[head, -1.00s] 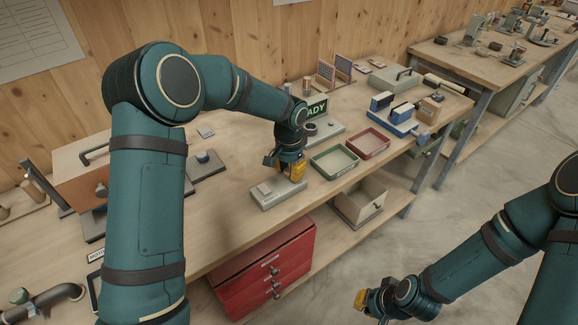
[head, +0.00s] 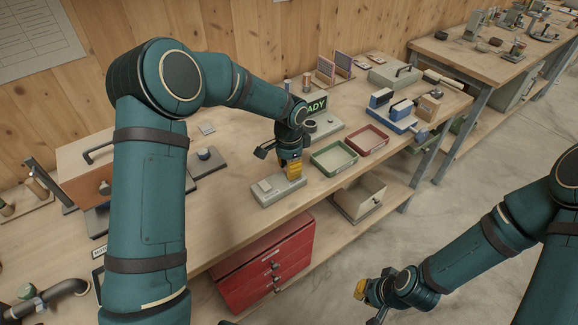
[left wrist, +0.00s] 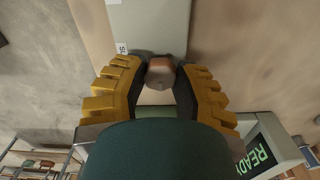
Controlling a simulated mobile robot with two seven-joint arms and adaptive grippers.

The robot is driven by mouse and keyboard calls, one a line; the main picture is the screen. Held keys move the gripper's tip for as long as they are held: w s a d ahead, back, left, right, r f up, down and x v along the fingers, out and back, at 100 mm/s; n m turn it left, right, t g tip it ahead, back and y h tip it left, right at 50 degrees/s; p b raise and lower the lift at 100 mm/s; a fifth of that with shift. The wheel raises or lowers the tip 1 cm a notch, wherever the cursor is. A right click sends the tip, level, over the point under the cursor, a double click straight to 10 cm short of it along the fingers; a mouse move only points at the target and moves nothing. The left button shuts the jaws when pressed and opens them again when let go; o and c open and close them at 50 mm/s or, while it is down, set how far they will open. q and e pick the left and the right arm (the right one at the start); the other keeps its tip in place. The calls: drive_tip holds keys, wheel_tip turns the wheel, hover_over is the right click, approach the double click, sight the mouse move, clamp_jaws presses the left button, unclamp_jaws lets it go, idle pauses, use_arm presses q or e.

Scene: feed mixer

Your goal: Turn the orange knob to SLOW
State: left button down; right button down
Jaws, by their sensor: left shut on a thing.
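The orange knob (left wrist: 160,72) shows in the left wrist view between the yellow fingers of my left gripper (left wrist: 158,82), which is shut on it. The knob sits on a pale grey box (left wrist: 150,20). A white label starting with "SL" (left wrist: 122,47) is on the box beside the knob; the rest of it is hidden. In the head view my left gripper (head: 292,172) is over the right part of the grey box (head: 268,188) and hides the knob. My right gripper (head: 362,290) hangs low over the floor, away from the bench; its finger opening is unclear.
A display (head: 316,106) with green letters ending in "ADY" stands behind the gripper; the left wrist view reads READY. A green tray (head: 334,165) and a red tray (head: 366,140) lie to the right. Red drawers (head: 268,265) are below the bench's front edge.

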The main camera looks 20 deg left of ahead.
use_arm(q)
drive_tip(key=c, duration=0.6)
unclamp_jaws()
wheel_tip(320, 180, up, 12)
idle(0.5)
